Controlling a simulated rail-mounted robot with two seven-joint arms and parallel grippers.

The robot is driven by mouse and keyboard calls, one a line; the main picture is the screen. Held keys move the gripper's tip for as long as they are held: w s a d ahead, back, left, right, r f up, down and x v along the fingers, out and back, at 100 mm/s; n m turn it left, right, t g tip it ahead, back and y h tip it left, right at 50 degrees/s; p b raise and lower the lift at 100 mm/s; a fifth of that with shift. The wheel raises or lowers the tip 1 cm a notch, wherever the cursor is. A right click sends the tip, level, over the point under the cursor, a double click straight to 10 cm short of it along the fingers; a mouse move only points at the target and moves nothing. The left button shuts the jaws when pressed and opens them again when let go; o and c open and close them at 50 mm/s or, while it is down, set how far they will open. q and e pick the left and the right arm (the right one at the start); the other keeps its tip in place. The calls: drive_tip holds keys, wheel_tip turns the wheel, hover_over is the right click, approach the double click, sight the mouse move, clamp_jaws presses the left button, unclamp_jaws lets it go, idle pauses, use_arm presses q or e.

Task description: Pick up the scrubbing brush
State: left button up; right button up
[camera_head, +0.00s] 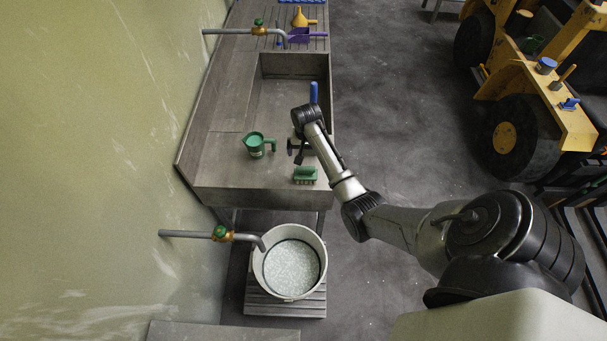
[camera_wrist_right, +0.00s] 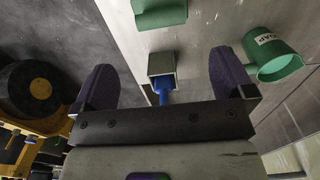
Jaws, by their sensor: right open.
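The green block (camera_head: 305,174) near the front right edge of the grey sink counter looks like the scrubbing brush. Part of it also shows at the top edge of the right wrist view (camera_wrist_right: 160,12). My right gripper (camera_head: 297,152) is open and empty, over the counter just beyond the green block in the head view. Its two dark fingers stand wide apart in the wrist view (camera_wrist_right: 165,80). My left gripper is not in view.
A green jug (camera_head: 256,145) stands left of my right gripper. The tool's blue handle (camera_head: 314,92) rises behind the gripper. A purple scoop (camera_head: 300,36) and an orange funnel (camera_head: 302,17) lie at the back. A white pail (camera_head: 258,272) stands below the front tap.

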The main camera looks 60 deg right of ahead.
sight(306, 169)
wheel_tip(306, 169, down, 7)
drive_tip(key=shift+w+a+f+b, duration=0.1)
drive_tip(key=shift+a+b, duration=0.05)
drive_tip(key=shift+b, duration=0.2)
drive_tip(key=shift+s+f, duration=0.2)
drive_tip(key=shift+f, duration=2.35)
drive_tip(key=shift+c, duration=0.4)
drive_tip(key=c, duration=0.8)
drive_tip(key=shift+r, duration=0.1)
drive_tip(key=shift+r, duration=0.6)
wheel_tip(306, 169, up, 3)
drive_tip(key=shift+f, duration=0.1)
drive_tip(key=s+d+r, duration=0.4)
drive_tip(key=s+d, duration=0.1)
drive_tip(key=s+d+r, duration=0.2)
drive_tip(key=s+d, duration=0.1)
drive_tip(key=shift+d+r, duration=0.2)
drive_tip(key=shift+r, duration=0.2)
